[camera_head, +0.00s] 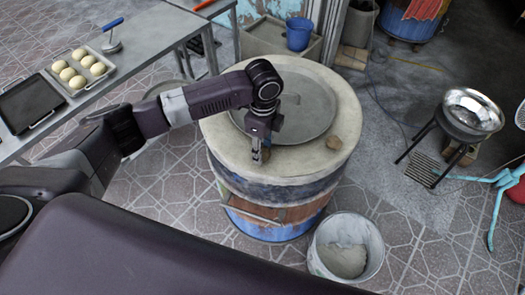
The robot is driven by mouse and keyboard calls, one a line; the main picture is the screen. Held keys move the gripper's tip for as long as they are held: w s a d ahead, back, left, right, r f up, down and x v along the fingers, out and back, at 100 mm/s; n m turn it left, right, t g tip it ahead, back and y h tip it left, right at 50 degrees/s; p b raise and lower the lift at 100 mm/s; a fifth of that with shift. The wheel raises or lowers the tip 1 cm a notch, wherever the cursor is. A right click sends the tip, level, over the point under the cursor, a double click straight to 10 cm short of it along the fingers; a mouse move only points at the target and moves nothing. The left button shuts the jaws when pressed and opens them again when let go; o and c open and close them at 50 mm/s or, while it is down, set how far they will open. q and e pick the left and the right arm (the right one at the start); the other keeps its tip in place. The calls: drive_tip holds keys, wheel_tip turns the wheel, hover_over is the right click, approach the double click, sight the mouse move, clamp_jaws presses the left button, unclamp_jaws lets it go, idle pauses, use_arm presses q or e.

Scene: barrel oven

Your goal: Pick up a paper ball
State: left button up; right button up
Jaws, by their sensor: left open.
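My left gripper (257,160) points down over the near rim of the barrel oven (300,163). It is open, and its fingers look close together from this angle. A small brown crumpled lump (333,143), which looks like a paper ball, sits on the oven's pale top, right of the gripper and apart from it. I cannot tell whether anything lies directly behind or under the fingers. My right gripper is out of view.
A round metal lid (305,105) covers the oven's middle. A white bucket (320,262) stands on the floor in front. A metal table (140,50) with a tray of dough balls (84,66) is at left. A metal bowl (470,112) on a stand is at right.

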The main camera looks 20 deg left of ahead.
use_arm(q)
drive_tip(key=shift+f, duration=1.05)
drive_tip(key=c, duration=0.4)
